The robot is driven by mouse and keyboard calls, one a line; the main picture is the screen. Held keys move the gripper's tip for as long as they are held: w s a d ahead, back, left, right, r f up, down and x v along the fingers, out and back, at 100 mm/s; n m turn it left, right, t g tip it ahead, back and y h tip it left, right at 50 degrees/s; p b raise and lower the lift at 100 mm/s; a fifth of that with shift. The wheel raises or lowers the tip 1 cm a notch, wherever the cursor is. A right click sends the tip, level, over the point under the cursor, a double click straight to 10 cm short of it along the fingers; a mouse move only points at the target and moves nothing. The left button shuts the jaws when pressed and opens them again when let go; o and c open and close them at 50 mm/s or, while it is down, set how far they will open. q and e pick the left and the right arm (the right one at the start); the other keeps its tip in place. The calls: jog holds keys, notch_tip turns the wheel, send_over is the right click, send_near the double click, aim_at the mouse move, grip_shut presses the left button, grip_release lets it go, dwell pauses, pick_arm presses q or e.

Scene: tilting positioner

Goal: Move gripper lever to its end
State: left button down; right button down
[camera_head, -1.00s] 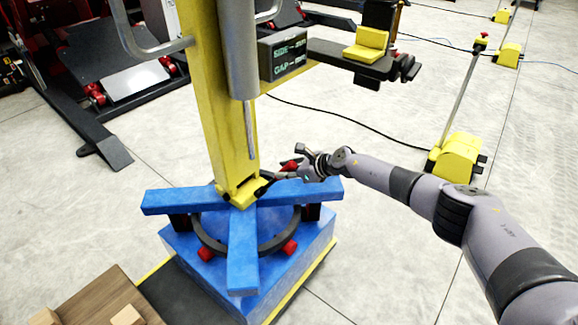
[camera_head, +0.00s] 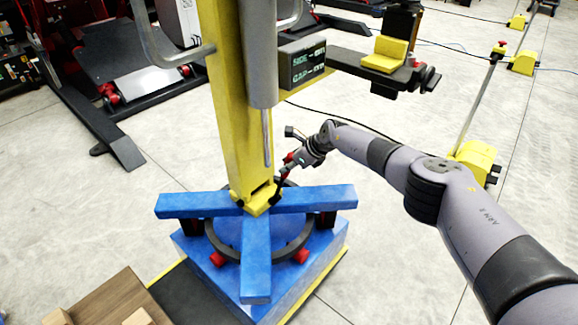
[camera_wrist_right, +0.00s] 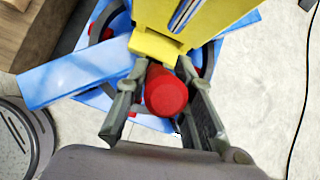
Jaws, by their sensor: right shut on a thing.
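The lever (camera_head: 279,187) is a dark rod at the foot of the yellow column, with a red knob at its upper end. It slants upward to the right in the head view. My right gripper (camera_head: 291,160) is at that end, its fingers shut around the red knob. In the right wrist view the red knob (camera_wrist_right: 166,94) sits between the two grey fingers of my right gripper (camera_wrist_right: 163,106); the rod behind it is hidden. My left gripper is in neither view.
The yellow column (camera_head: 232,110) stands on a blue cross-shaped base (camera_head: 255,265). A grey cylinder (camera_head: 258,50) hangs along the column. A dark display box (camera_head: 305,62) is fixed beside it. A wooden crate (camera_head: 105,300) is at lower left.

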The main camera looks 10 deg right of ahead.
jog(key=c, duration=1.4)
grip_release()
jog(key=shift+o, duration=0.2)
jog(key=shift+s+d+r, duration=0.1)
jog(key=shift+d+r, duration=0.1)
jog(key=shift+r, duration=0.2)
jog(key=v, duration=1.1)
jog(key=shift+s+a, duration=0.1)
